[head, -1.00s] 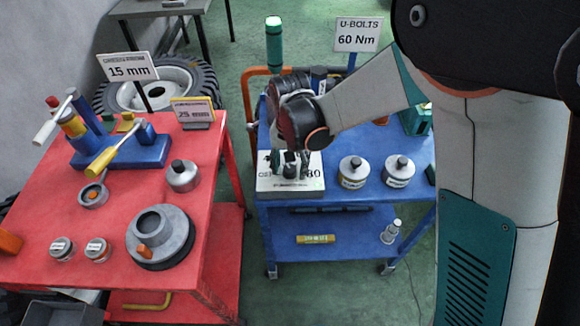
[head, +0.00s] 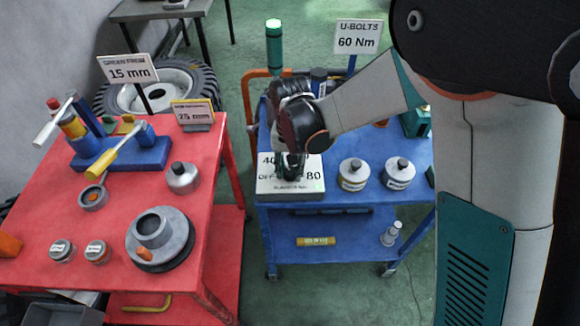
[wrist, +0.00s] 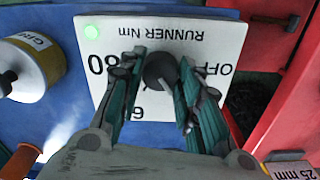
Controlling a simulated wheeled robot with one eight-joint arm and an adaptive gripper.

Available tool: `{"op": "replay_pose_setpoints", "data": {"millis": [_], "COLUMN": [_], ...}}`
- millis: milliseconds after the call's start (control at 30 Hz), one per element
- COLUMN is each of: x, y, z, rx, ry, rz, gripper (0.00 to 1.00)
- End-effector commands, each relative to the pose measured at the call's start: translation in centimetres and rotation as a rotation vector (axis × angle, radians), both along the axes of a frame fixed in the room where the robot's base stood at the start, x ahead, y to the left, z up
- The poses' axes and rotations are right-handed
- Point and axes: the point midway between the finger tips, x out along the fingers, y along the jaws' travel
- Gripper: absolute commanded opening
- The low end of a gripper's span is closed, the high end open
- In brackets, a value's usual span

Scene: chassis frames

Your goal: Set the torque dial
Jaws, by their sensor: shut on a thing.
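The torque dial is a white plate (head: 262,186) on the front left of the blue cart, with 40, OFF and 80 readable on it. The wrist view shows the plate (wrist: 185,27) upside down, with RUNNER Nm, OFF, 80 and a partly hidden 6. A small green light (wrist: 91,32) glows at its corner. The dark round knob (wrist: 158,68) is in the plate's middle. My gripper (wrist: 158,82) has its green fingers on both sides of the knob and is shut on it. In the head view my gripper (head: 290,168) points down onto the plate. I cannot tell where the knob points.
A sign (head: 357,37) behind reads U-BOLTS 60 Nm. Two labelled grey weights (head: 353,176) stand right of the plate on the blue cart (head: 380,148). A red table (head: 100,225) with tools and a 25 mm sign (head: 193,112) is at left, across a narrow gap.

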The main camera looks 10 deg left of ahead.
Motion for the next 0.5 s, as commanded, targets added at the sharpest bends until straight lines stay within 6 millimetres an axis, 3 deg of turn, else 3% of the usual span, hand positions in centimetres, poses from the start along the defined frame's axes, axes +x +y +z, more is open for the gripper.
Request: {"op": "replay_pose_setpoints", "data": {"millis": [500], "x": [-0.02], "y": [0.00], "z": [-0.04], "rx": [0.000], "ry": [0.001], "rz": [0.429], "gripper": [0.08]}}
